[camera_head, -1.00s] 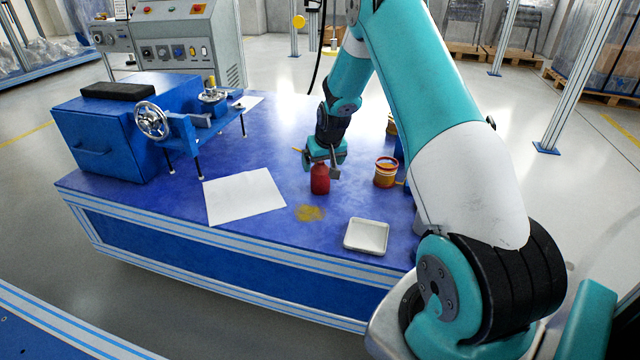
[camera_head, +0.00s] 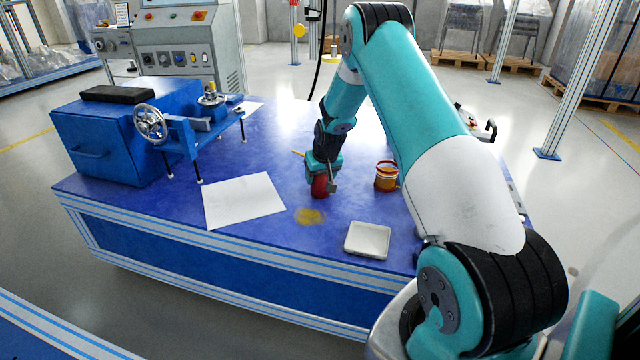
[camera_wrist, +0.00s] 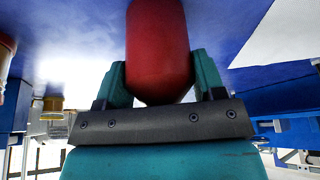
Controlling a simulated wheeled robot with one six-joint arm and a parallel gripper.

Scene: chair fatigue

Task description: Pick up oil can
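The red can (camera_head: 319,187), which I take for the oil can, stands on the blue table, right of the white sheet. My gripper (camera_head: 323,180) points down over it and hides its upper part. In the wrist view the red can (camera_wrist: 160,45) lies between the two teal fingers of my gripper (camera_wrist: 162,78). The fingers flank it closely on both sides. I cannot tell whether they press on it or leave a slight gap.
A white tray (camera_head: 367,240) and a yellowish stain (camera_head: 309,216) lie in front. A white sheet (camera_head: 243,199) lies left, with a blue machine with handwheel (camera_head: 151,124) beyond it.

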